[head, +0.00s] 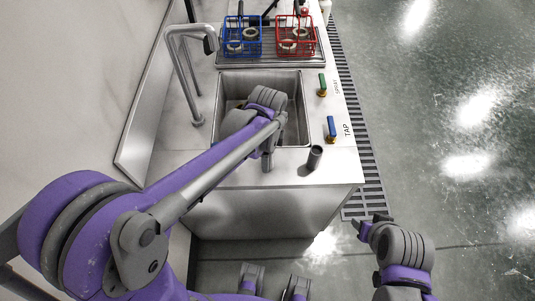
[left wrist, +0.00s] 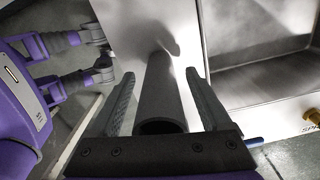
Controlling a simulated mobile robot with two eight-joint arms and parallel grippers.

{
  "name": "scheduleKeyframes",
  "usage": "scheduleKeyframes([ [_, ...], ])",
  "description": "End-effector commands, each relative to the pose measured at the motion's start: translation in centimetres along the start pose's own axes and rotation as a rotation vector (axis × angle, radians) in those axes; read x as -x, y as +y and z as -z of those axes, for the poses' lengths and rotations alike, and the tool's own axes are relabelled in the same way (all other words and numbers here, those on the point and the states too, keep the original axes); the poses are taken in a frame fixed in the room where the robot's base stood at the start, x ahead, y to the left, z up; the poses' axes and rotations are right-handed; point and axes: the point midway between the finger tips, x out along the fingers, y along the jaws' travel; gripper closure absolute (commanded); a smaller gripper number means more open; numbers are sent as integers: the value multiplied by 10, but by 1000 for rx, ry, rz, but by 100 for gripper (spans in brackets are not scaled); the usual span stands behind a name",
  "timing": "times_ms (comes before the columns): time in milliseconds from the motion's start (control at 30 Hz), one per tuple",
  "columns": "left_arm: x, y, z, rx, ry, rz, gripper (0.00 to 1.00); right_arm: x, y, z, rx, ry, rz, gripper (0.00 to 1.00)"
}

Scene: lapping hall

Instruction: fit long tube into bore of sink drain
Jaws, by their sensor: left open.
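The long tube (head: 315,158) is dark grey and hollow. It stands upright on the counter at the sink's front right corner, its open top towards me. My left gripper (head: 267,165) is open, pointing down over the sink's front edge, left of the tube in the head view. In the left wrist view the tube (left wrist: 160,95) shows between the two spread fingers, with no visible contact. The sink (head: 292,84) is a steel basin; my left arm covers part of it and I cannot see the drain's bore. My right gripper (head: 369,222) hangs low, right of the counter; its jaw gap is unclear.
A green-handled valve (head: 322,84) and a blue-handled valve (head: 331,128) stand right of the sink. A tall faucet (head: 184,72) rises on the left. A blue basket (head: 241,36) and a red basket (head: 295,36) hold rings behind it. The floor at right is clear.

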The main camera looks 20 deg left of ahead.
Motion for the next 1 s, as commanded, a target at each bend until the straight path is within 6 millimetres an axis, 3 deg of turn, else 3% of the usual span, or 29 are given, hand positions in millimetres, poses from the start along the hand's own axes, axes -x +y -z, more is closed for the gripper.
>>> scheduleKeyframes([
  [67,0,0,0,0,0,0,26,0,0,0,0,0,0,50],
  [467,0,0,0,0,0,0,98,0,0,0,0,0,0,50],
  [800,2,0,0,0,0,0,100,0,0,0,0,0,0,50],
  [1000,30,0,0,0,0,1,100,3,0,2,0,2,0,50],
])
